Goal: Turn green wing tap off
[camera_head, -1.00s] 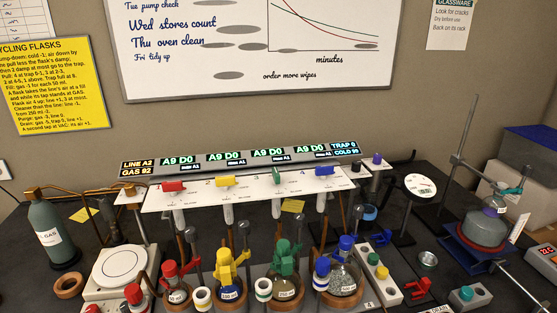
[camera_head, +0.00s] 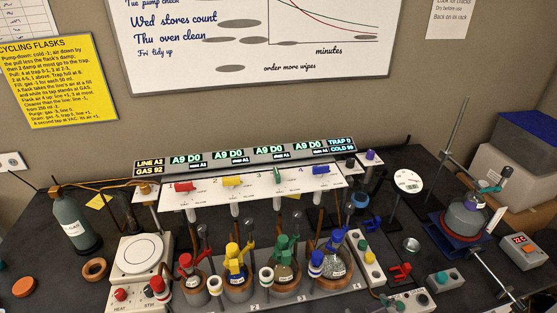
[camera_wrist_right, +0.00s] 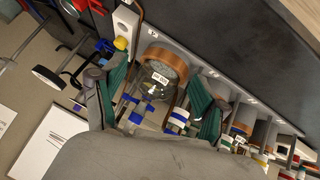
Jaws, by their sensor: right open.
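A green wing handle (camera_head: 277,178) sits on the white sloping panel (camera_head: 258,190) in the head view, third from the left. It stands upright, while the red (camera_head: 185,187), yellow (camera_head: 231,181) and blue (camera_head: 321,170) handles lie crosswise. A green fitting (camera_head: 284,246) also tops the third flask below it. My right gripper (camera_wrist_right: 158,100) shows only in the right wrist view, its two dark green fingers apart and nothing held. Beyond them is a round flask (camera_wrist_right: 158,74) with blue parts. I cannot make out the green wing handle there. My left gripper is out of view.
A lit display strip (camera_head: 245,158) runs above the panel. Several flasks sit in a row in front. A hotplate (camera_head: 136,254) and a dark gas bottle (camera_head: 72,225) stand left. A round gauge (camera_head: 408,181) and a flask on a blue stand (camera_head: 462,220) stand right.

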